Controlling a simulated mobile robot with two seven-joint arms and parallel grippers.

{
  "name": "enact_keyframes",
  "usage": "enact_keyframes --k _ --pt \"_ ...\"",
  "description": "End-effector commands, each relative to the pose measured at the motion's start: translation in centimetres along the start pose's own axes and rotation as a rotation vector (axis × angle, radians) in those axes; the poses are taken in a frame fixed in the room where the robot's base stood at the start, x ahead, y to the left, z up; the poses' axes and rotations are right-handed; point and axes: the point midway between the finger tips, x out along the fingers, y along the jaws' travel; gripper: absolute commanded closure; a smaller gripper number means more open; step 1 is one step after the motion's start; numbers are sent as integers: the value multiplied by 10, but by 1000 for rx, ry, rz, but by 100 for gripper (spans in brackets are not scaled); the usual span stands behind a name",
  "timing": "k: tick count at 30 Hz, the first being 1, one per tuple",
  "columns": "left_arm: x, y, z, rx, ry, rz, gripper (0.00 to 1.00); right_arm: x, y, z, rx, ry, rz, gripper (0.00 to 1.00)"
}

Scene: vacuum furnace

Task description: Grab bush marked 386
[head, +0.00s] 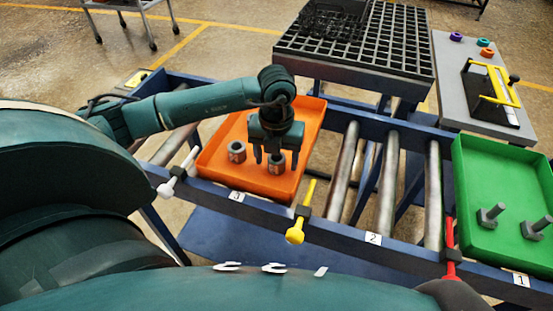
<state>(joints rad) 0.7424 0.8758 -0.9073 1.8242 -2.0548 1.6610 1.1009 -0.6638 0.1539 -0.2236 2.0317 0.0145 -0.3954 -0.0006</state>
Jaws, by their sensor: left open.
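Two grey hollow bushes stand in the orange tray (222,171). The left bush (236,152) has a marking on its side that is too small to read. The right bush (277,164) is partly hidden by my gripper, and its marking cannot be read either. My left gripper (273,155) points down over the right bush, with its fingers apart. One finger is on the left side of this bush and the other is on its right. I cannot tell whether the fingers touch it. My right gripper is not in view.
The tray sits on a blue roller conveyor (388,185) with white, yellow (296,232) and red (451,255) levers along its front. A green tray (490,235) with grey bolt-like parts is at right. A black grid rack (385,45) and a grey table (446,70) stand behind.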

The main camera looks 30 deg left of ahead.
Motion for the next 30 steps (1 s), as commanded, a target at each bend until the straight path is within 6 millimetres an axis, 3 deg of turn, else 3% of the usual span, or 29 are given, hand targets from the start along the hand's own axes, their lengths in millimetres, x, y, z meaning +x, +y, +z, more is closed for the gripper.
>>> enact_keyframes --k 8,27,30 --pt "2 0 0 1 -1 0 36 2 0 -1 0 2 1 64" --pt "2 0 0 0 -1 0 89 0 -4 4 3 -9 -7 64" --pt "1 0 1 0 -3 -1 92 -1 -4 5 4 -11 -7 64"
